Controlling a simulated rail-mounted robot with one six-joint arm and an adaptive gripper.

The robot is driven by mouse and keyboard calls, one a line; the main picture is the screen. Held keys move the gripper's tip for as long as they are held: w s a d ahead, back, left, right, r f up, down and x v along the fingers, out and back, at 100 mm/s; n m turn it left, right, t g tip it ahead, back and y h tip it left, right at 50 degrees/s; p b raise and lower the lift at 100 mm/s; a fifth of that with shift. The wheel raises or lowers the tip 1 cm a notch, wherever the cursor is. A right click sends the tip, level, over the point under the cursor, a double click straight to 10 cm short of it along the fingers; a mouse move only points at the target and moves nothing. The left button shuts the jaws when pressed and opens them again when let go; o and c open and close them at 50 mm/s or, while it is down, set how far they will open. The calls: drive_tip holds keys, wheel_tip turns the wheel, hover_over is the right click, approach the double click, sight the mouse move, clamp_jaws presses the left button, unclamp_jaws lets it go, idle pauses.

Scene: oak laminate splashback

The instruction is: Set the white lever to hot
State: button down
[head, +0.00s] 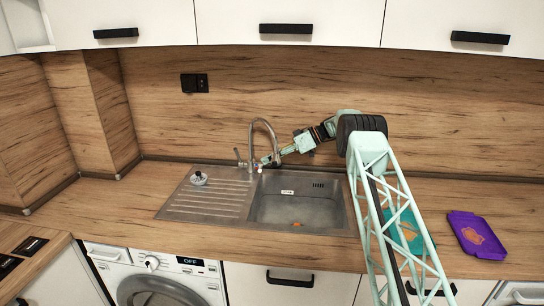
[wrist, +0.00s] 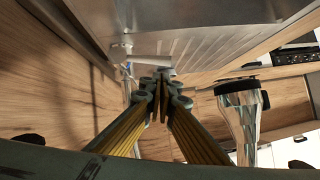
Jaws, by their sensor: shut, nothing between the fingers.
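The tap (head: 251,148) stands behind the sink, with a tall arched spout. The chrome spout (wrist: 240,108) is close on the right there.
The steel sink bowl (head: 300,210) lies in front of the tap, with the ribbed drainboard (head: 206,202) at left. A plug (head: 199,178) sits on the drainboard. A purple tray (head: 477,236) lies on the right counter. The wooden splashback (head: 225,120) rises close behind the tap.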

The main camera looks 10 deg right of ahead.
drive_tip(key=shift+s+a+f, duration=0.1)
drive_tip(key=shift+a+f, duration=0.1)
drive_tip(key=shift+f, duration=0.35)
drive_tip(key=shift+s+a+f, duration=0.1)
drive_tip(key=shift+a+f, duration=0.1)
drive_tip(key=shift+f, duration=0.3)
drive_tip(key=shift+a+f, duration=0.1)
